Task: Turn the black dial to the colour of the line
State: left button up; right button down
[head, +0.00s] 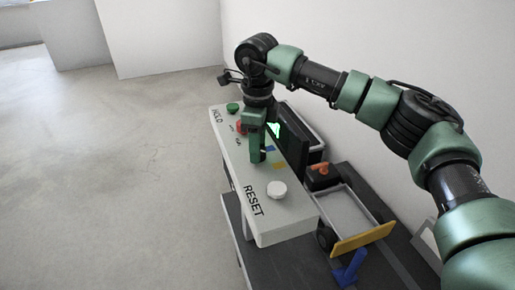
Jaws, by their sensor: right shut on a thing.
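My right gripper (257,157) reaches down onto the white control panel (231,165) and is shut on the black dial, which its fingers hide. Around this spot the panel has a blue mark (269,149) and a yellow mark (279,166). A red part (241,127) shows just left of the gripper. A dark screen (292,148) stands behind the panel, with a bright green shape (274,130) partly covered by my gripper. I cannot tell which way the dial points. My left gripper is not in view.
A green button (232,107) sits near the word HOLD, and a white button (277,190) near RESET. The floor at left is clear.

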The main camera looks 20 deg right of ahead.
dwell(0.5)
jog(key=c, duration=0.9)
grip_release()
notch_tip(320, 180, up, 8)
jog(key=shift+f+b, duration=0.1)
jog(key=shift+b, duration=0.75)
